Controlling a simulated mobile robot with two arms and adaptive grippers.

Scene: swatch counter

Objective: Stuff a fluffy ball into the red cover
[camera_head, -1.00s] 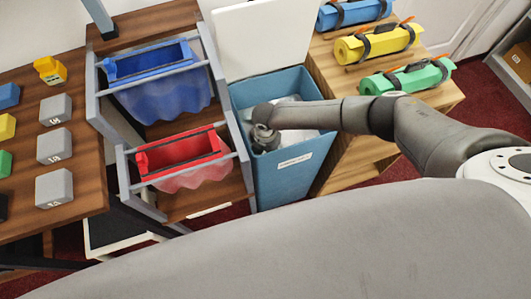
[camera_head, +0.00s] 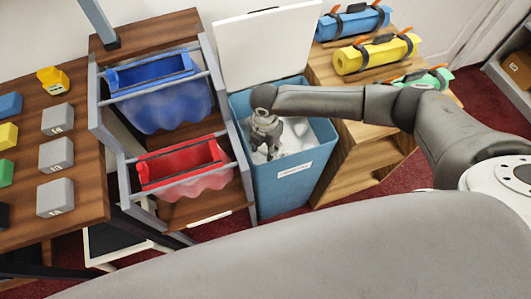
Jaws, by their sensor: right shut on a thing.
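The red cover (camera_head: 203,183) hangs open-mouthed from the lower rails of the grey rack, left of the blue bin. White fluffy balls (camera_head: 298,137) lie in the blue bin (camera_head: 283,187); single balls are hard to tell apart. My right gripper (camera_head: 268,153) points down at the bin's mouth, near its left side. Its fingers are shut on a white fluffy ball, mostly hidden by the fingers and hard to separate from the white fill behind. The red cover's inside is only partly visible. My left gripper is not in view.
A blue cover (camera_head: 168,105) hangs on the rack (camera_head: 103,123) behind the red one. The bin's white lid (camera_head: 265,48) stands open. Grey numbered blocks (camera_head: 56,155) sit on the left table. Rolled mats (camera_head: 375,54) lie on the wooden shelf at right.

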